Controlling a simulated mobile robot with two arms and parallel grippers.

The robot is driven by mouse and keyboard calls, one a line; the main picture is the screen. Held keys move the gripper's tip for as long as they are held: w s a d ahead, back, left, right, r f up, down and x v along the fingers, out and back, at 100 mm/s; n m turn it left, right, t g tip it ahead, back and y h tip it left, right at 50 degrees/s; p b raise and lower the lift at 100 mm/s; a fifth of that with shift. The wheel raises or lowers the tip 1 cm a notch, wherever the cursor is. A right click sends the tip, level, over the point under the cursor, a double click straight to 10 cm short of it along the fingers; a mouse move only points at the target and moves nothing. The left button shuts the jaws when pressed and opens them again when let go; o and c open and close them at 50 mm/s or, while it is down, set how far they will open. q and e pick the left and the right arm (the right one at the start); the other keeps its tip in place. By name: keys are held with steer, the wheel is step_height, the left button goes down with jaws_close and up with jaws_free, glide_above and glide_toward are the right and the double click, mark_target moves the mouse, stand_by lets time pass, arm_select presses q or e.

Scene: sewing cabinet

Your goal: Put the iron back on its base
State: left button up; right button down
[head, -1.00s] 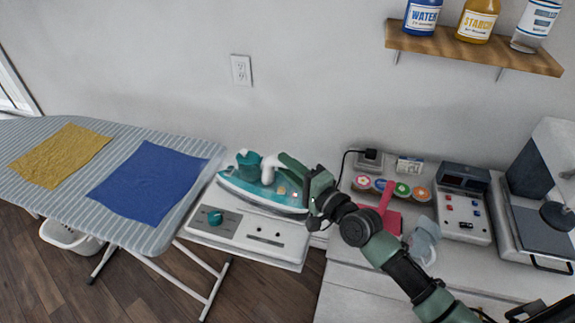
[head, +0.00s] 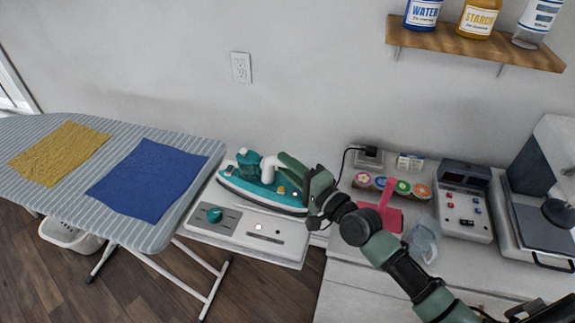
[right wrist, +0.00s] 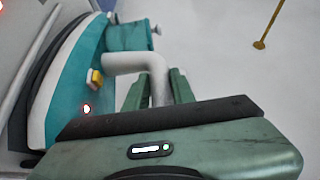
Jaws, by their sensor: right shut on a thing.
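The teal and white iron (head: 240,185) is at the white base (head: 210,233), at the right end of the ironing board, with its tip toward the left. In the head view it lies along the back part of the base, and whether it fully rests there I cannot tell. My right gripper (head: 284,166) is shut on the iron's white handle. In the right wrist view the fingers (right wrist: 158,92) are around the handle (right wrist: 140,62), beside the teal body (right wrist: 68,88) with its yellow button and a lit red light. My left gripper is not in view.
The striped ironing board (head: 200,150) with a blue cloth (head: 148,180) and a yellow cloth (head: 60,155) is at left. At right, a white counter (head: 345,270) holds spools (head: 402,187), a pink item (head: 385,212) and a control box (head: 463,205). A bottle shelf (head: 480,45) hangs above.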

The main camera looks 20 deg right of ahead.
steer(key=c, duration=1.1)
jaws_free()
steer(key=shift+s+f, duration=0.1)
steer(key=shift+f, duration=0.35)
steer(key=b+v, duration=0.2)
steer(key=v, duration=0.4)
steer(key=shift+s+r, duration=0.15)
steer(key=shift+s, duration=0.1)
steer(key=shift+s+d+r, duration=0.2)
steer(key=shift+s+d, duration=0.1)
steer(key=shift+s, duration=0.2)
steer(key=shift+s, duration=0.1)
